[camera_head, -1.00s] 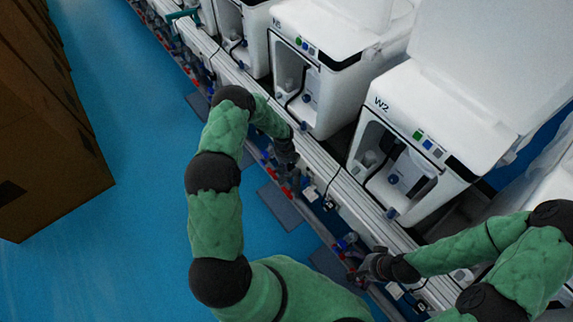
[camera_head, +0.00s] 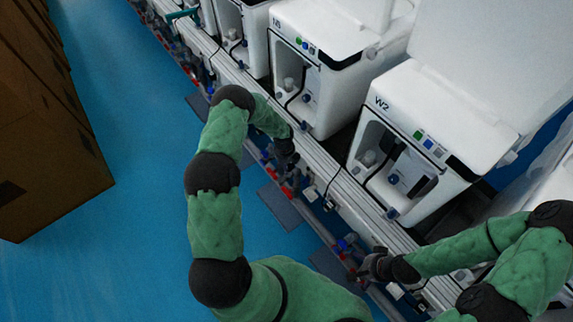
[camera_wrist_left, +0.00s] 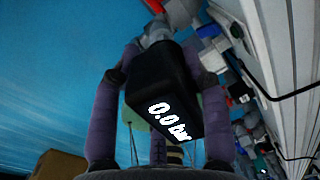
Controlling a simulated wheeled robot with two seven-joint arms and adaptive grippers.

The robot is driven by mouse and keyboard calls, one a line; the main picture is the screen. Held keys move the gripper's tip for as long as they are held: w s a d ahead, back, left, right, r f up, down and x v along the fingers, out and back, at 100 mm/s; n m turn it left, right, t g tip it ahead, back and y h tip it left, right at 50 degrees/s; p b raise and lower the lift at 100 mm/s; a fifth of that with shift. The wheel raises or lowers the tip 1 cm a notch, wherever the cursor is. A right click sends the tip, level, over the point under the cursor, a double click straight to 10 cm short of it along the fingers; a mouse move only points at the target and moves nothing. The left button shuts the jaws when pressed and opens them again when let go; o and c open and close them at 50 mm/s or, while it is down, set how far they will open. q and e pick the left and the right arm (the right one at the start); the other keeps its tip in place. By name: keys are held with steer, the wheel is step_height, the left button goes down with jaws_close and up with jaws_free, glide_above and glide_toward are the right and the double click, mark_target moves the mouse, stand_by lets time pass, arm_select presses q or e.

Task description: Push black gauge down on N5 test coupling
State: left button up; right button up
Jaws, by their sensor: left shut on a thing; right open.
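The black gauge (camera_wrist_left: 160,92) shows large in the left wrist view, a dark box with a lit "0.0 bar" reading. My left gripper (camera_wrist_left: 158,68) is shut on it, one finger along each side. A grey fitting (camera_wrist_left: 157,30) is just beyond the gauge's far end; I cannot tell how firmly the two are joined. In the head view my left gripper (camera_head: 288,160) is at the pipe line in front of the unit marked N5 (camera_head: 315,70) and hides the gauge. My right gripper (camera_head: 366,268) is open by the pipe line in front of the W2 unit.
The white W2 unit (camera_head: 420,150) stands right of N5. A pale rail (camera_head: 325,165) runs diagonally in front of the units, with red and blue valves (camera_head: 345,243) along the pipe. Brown boxes (camera_head: 45,130) stand at left. The blue floor (camera_head: 130,250) between is clear.

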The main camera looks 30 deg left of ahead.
arm_select(q)
steer(key=shift+f+b, duration=1.4)
steer(key=shift+f, duration=0.25)
stand_by(0.4)
steer(key=o, duration=1.3)
